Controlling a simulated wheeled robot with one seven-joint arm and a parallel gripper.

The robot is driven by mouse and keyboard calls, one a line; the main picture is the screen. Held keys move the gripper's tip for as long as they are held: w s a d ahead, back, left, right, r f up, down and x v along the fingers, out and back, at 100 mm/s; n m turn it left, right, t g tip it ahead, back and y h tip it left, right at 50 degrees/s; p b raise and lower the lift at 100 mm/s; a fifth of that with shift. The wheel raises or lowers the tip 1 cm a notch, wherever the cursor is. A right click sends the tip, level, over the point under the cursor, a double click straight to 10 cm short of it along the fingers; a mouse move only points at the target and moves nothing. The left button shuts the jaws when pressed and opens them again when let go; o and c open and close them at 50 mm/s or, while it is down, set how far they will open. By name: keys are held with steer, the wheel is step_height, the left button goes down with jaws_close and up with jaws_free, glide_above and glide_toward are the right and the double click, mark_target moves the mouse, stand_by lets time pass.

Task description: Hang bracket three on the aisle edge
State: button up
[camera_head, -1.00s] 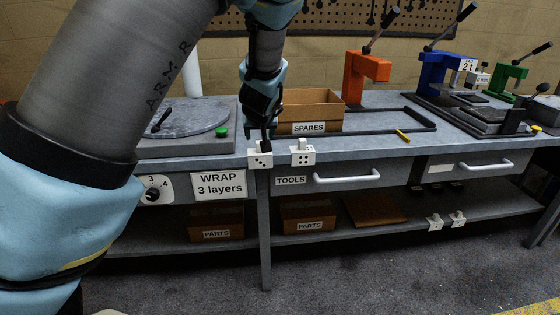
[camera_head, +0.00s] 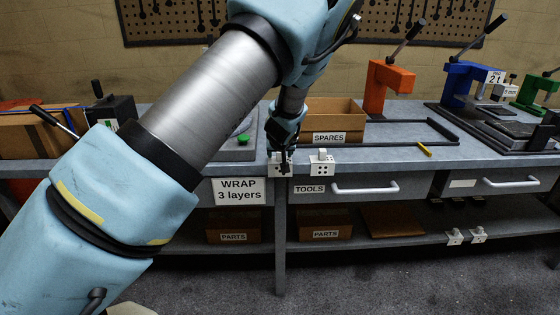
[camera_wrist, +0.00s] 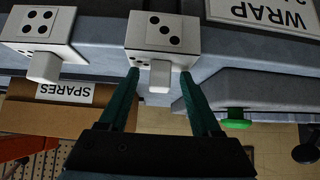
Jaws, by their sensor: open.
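Bracket three (camera_head: 273,169), a white block with three black dots, sits at the front edge of the bench (camera_head: 380,155). In the wrist view bracket three (camera_wrist: 163,35) shows its dotted face and a white peg pointing toward my gripper. My gripper (camera_wrist: 160,76) is open, with one dark green finger on each side of the peg. I cannot tell if they touch it. In the head view my gripper (camera_head: 282,160) partly covers the bracket. A four-dot bracket (camera_head: 320,164) sits just right of it on the same edge, also in the wrist view (camera_wrist: 38,28).
A SPARES box (camera_head: 333,112) stands behind the brackets. A WRAP sign (camera_head: 238,191) and a drawer handle (camera_head: 365,187) flank them. Two more white brackets (camera_head: 455,237) are on the lower shelf's edge. A green button (camera_wrist: 235,121) shows near my gripper.

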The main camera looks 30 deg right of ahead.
steer(key=shift+c, duration=0.2)
jaws_close()
stand_by(0.3)
